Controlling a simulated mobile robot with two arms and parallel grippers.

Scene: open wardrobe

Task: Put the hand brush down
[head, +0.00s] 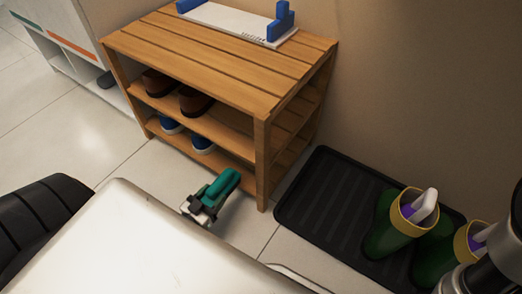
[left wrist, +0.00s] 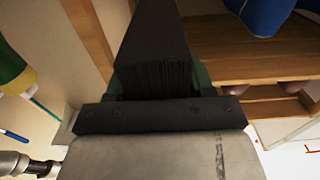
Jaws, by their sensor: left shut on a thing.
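The hand brush (head: 222,185) has a teal-green body and shows beside the front of the wooden shoe rack in the head view. My left gripper (head: 199,209) is shut on it and holds it, apart from the rack as far as I can see. In the left wrist view, the brush's black bristles (left wrist: 155,55) fill the upper middle, with green edges of its body beside them. The gripper's dark jaw part (left wrist: 150,115) lies across the picture below the bristles. How the fingers grip the brush is mostly hidden. My right gripper is not in view.
The wooden rack (head: 215,55) has brown shoes (head: 180,94) and blue shoes (head: 188,135) on its shelves. A white tray with blue ends (head: 238,22) lies on top. Right of it, a black mat (head: 320,195) holds green boots (head: 385,225). Tiled floor (head: 75,125) is clear at left.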

